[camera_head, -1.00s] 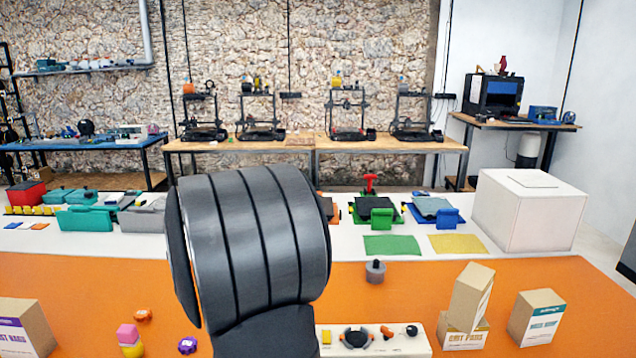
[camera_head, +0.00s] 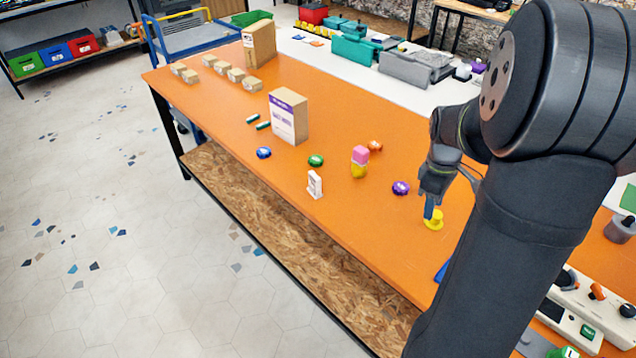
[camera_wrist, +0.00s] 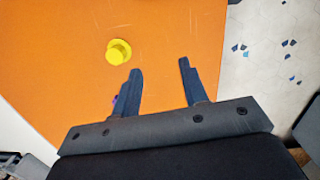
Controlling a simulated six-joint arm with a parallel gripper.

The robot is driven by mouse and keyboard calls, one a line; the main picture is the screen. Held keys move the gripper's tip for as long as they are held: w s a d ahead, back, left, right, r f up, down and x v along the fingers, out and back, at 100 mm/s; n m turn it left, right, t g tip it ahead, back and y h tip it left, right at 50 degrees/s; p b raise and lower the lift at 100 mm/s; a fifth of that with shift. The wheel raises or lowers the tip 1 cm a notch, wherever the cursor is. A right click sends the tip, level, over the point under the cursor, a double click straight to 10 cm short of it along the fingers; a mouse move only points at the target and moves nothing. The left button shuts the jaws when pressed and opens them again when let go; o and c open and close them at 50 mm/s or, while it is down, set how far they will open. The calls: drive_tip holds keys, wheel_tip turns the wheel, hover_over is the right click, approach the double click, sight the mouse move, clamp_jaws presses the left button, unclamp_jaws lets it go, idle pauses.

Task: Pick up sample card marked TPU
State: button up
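I cannot read TPU on anything. Small flat cards, one of them orange (camera_head: 299,37), lie on the white surface at the back in the head view; their marks are too small to read. A small white upright item (camera_head: 315,184) with unclear print stands near the orange table's front edge. My gripper (camera_head: 430,212) is low over the orange table, close to a yellow round piece (camera_head: 434,220). In the wrist view my gripper (camera_wrist: 158,68) has its fingers apart with nothing between them, and the yellow piece (camera_wrist: 118,51) lies beyond the left fingertip.
My arm hides the table's right part.

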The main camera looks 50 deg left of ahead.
drive_tip(key=a+r+m, duration=0.2)
drive_tip(key=a, duration=1.7)
drive_tip(key=r+m+y, duration=0.1)
drive_tip(key=r, duration=0.1)
hover_over(315, 184)
drive_tip(key=w, duration=0.2)
drive_tip(key=shift+m, duration=0.3)
drive_tip(key=f, duration=1.1)
drive_tip(key=shift+s+a+f, duration=0.2)
drive_tip(key=shift+s+a, duration=0.15)
drive_tip(key=shift+a, duration=0.05)
drive_tip(key=shift+s+a+f, duration=0.1)
drive_tip(key=shift+f, duration=1.5)
drive_tip(key=shift+a+f, duration=0.1)
drive_tip(key=shift+f, duration=1.45)
clamp_jaws()
